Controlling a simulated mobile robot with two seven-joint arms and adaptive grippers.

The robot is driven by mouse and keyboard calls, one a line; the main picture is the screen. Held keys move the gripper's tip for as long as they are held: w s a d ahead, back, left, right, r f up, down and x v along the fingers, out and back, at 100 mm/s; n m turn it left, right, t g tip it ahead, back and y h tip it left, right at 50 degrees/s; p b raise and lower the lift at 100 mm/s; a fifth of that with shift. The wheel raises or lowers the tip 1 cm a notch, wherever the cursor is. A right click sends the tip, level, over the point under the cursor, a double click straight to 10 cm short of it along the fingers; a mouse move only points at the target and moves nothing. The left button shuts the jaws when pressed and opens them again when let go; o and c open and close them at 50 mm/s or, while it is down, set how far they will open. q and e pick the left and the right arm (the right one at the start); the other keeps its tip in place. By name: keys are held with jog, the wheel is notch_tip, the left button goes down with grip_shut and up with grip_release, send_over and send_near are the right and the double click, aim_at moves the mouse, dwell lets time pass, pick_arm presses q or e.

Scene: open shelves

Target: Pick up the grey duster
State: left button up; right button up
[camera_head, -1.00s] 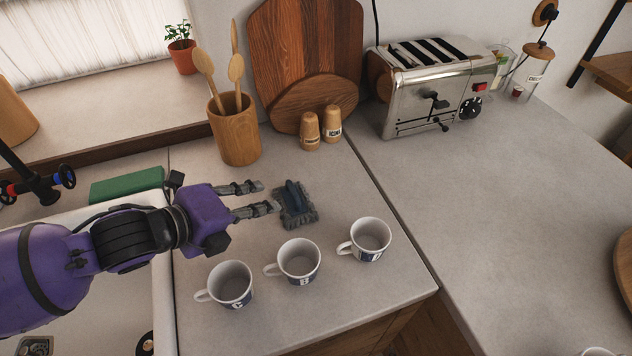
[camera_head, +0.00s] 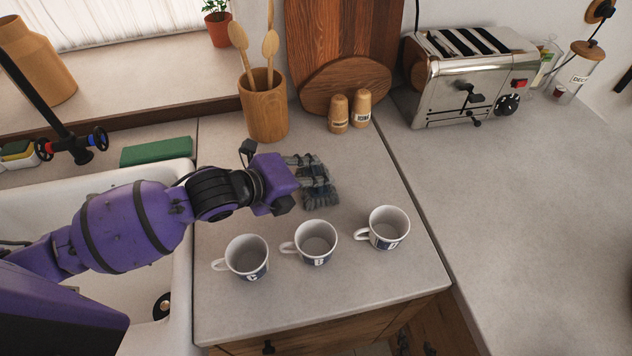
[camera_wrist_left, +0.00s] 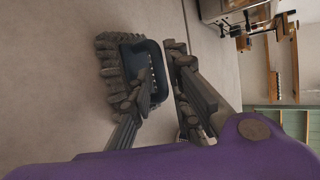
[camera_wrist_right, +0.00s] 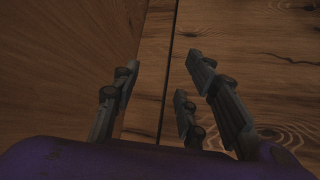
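The grey duster (camera_head: 318,196) lies on the counter behind the mugs, with shaggy grey edges and a dark blue handle. It also shows in the left wrist view (camera_wrist_left: 108,62). My left gripper (camera_head: 322,168) is over the duster in the head view and partly covers it. In the left wrist view its fingers (camera_wrist_left: 160,75) are apart, one on either side of the dark handle's near edge; I cannot tell whether they touch it. My right gripper (camera_wrist_right: 160,75) shows only in the right wrist view, with its fingers apart and empty in front of brown wood.
Three white mugs, left (camera_head: 247,257), middle (camera_head: 316,242) and right (camera_head: 389,227), stand in front of the duster. Behind are a wooden utensil pot (camera_head: 265,112), two shakers (camera_head: 350,110) and a toaster (camera_head: 470,80). A green sponge (camera_head: 156,150) lies by the sink (camera_head: 178,262).

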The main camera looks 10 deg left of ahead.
pick_arm(q)
jog(key=shift+c, duration=0.4)
grip_shut()
pick_arm(e)
jog(key=shift+s, duration=0.1)
